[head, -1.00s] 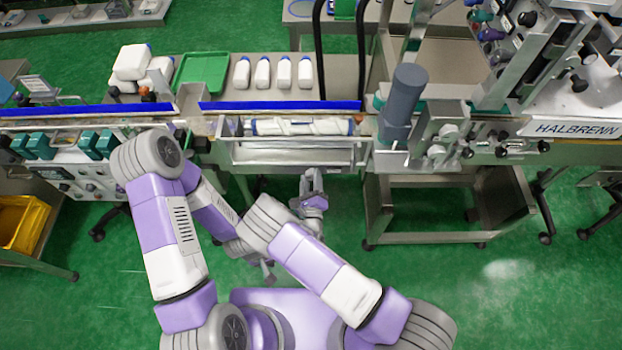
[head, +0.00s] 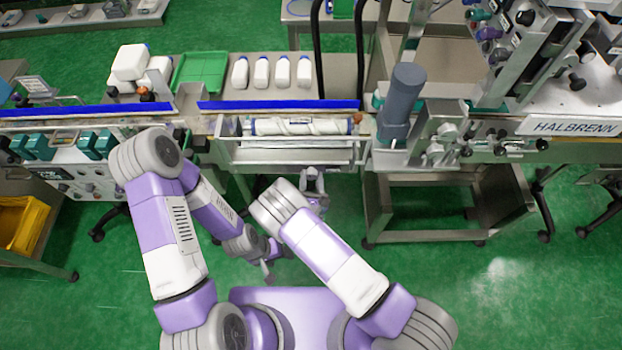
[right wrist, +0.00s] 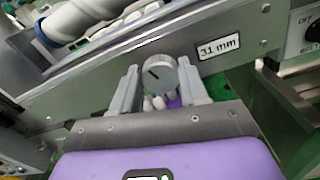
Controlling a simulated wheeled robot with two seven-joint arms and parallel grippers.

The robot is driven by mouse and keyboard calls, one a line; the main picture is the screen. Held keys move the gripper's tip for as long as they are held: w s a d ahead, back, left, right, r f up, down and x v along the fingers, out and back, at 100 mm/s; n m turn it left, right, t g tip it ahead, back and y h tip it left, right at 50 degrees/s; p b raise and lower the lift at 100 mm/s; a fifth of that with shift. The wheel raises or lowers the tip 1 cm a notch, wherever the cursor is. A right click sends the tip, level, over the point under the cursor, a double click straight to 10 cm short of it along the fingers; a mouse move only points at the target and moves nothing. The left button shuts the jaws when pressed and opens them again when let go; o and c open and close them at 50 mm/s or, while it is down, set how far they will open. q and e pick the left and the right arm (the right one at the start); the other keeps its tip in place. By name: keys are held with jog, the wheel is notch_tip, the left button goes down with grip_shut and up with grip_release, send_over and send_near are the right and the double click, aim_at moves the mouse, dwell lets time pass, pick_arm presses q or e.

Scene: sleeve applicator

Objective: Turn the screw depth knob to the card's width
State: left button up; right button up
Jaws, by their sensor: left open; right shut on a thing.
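The screw depth knob (right wrist: 159,75) is a round grey dial on the front metal panel in the right wrist view. Its dark pointer mark slants to the upper left. The card (right wrist: 219,46), white and reading "3.1 mm", is on the panel just right of the knob. My right gripper (right wrist: 158,84) has a finger on each side of the knob and is shut on it. In the head view my right gripper (head: 313,178) is at the front edge of the line; the knob is too small to make out there. My left gripper (head: 268,274) is open and empty, low over the floor.
A white spiral screw (head: 300,126) lies in the conveyor trough above the panel. A grey cylinder (head: 403,100) stands right of it. White bottles (head: 262,72) and a green tray (head: 202,72) are behind the blue rail.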

jog(key=m, duration=0.4)
jog(key=shift+b, duration=0.35)
jog(key=m+b, duration=0.1)
jog(key=m, duration=0.2)
jog(key=shift+d+f, duration=0.1)
jog(key=m+b, duration=0.2)
jog(key=m, duration=0.2)
jog(key=shift+f, duration=0.1)
jog(key=m+b, duration=0.2)
jog(key=m, duration=0.1)
jog(key=shift+f, duration=0.1)
jog(key=shift+m+b, duration=0.4)
jog(key=m+b, duration=0.5)
jog(key=b, duration=0.1)
jog(key=m+b, duration=0.4)
jog(key=b, duration=0.2)
jog(key=shift+f+m+b, duration=0.2)
jog(key=shift+m+b, duration=0.2)
jog(key=shift+m, duration=0.4)
jog(key=shift+r+m+b, duration=0.15)
jog(key=shift+m+b, duration=0.45)
jog(key=shift+m, duration=0.7)
